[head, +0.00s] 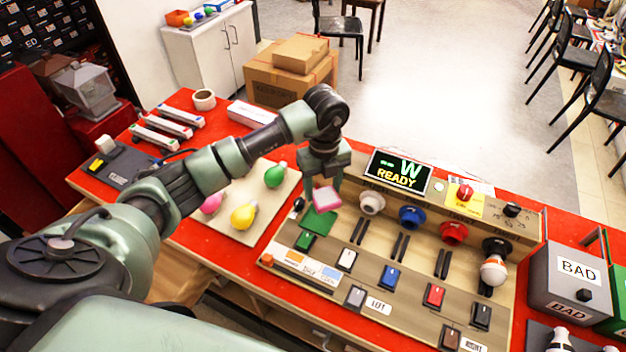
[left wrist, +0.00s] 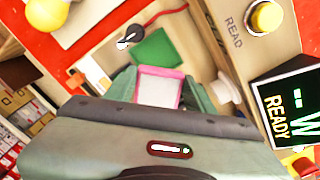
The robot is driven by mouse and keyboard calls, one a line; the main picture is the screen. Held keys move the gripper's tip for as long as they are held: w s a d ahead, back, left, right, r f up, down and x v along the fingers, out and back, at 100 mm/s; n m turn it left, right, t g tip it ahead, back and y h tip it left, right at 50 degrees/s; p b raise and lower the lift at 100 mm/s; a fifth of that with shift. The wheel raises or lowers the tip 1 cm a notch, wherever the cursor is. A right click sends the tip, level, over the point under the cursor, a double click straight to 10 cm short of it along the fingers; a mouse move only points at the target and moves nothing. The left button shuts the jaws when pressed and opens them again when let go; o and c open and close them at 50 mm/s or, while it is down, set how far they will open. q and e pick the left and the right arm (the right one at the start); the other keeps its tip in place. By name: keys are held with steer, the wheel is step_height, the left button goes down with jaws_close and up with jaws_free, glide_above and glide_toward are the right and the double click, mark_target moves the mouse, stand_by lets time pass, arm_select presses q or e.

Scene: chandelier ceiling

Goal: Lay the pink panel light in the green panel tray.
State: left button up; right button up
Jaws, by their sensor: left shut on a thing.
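The pink panel light (head: 326,198) is a small square with a pink rim and a pale face. My left gripper (head: 325,184) is shut on it and holds it over the test bench. In the left wrist view the panel light (left wrist: 159,88) sits between the two fingers (left wrist: 160,80). The green panel tray (head: 318,222) is a flat green square on the bench, just below the panel light in the head view. It also shows beyond the panel light in the left wrist view (left wrist: 157,50). I cannot tell the exact height between them. My right gripper is not in view.
A board with pink, yellow and green bulbs (head: 243,214) lies left of the tray. Coloured sockets (head: 411,217), switches (head: 391,277) and a READY display (head: 398,172) stand to its right. A black knob (left wrist: 130,36) is beside the tray. A grey BAD bin (head: 570,282) stands far right.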

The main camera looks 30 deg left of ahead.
arm_select(q)
steer(key=n, duration=0.2)
steer(key=a+n+p, duration=0.1)
steer(key=n, duration=0.3)
steer(key=shift+s+a+f+p, duration=0.25)
steer(key=shift+a+p, duration=0.05)
steer(key=shift+a, duration=0.05)
steer(key=n, duration=0.3)
steer(key=b, duration=0.5)
glide_above(313, 217)
step_height(313, 217, down, 7)
steer(key=shift+s+r, duration=0.1)
steer(key=shift+r, duration=0.1)
steer(key=shift+f, duration=0.75)
steer(key=shift+f+b, duration=0.45)
steer(key=shift+f, duration=0.1)
steer(key=o, duration=1.5)
steer(key=shift+c, duration=0.2)
